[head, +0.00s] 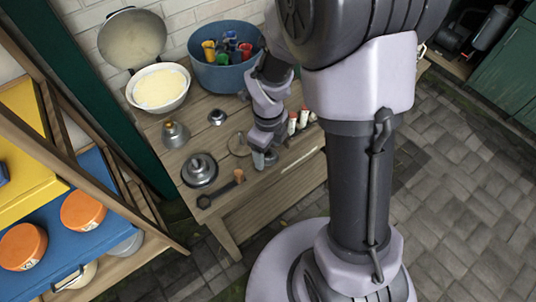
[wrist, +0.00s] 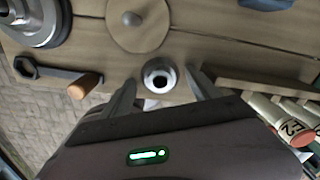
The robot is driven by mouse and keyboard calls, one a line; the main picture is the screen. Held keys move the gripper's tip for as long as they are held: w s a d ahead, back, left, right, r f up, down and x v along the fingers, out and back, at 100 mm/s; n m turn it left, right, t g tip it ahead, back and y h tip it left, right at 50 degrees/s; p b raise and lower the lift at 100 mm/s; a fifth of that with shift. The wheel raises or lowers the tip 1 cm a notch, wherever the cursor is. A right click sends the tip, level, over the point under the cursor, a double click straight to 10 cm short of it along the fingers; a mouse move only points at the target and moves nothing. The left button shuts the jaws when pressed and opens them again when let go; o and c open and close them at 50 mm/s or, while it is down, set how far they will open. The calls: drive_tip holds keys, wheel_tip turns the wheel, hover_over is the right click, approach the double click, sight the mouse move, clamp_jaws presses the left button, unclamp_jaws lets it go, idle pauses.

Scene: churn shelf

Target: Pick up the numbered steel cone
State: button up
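A small round steel piece (wrist: 158,77) with a dark hole in its top stands on the wooden bench, seen from above in the wrist view. It looks like the steel cone, but I can read no number on it. My gripper (wrist: 163,88) is open, with one finger to the left and one to the right of this piece, apparently with gaps on both sides. In the head view my gripper (head: 264,160) is low over the bench's front part, and the piece is mostly hidden there. Another cone-like metal piece (head: 175,135) stands farther left on the bench.
A wrench (head: 218,190) and a stepped steel disc (head: 199,170) lie left of my gripper. A wooden disc (wrist: 140,22) lies just beyond it. Labelled red-ended tubes (wrist: 290,125) and a wooden strip (wrist: 265,86) are close on the right. A blue tub (head: 224,75) stands behind.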

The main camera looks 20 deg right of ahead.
drive_tip(key=c, duration=1.3)
wheel_tip(320, 180, up, 10)
drive_tip(key=p, duration=0.4)
drive_tip(key=shift+r, duration=0.1)
clamp_jaws()
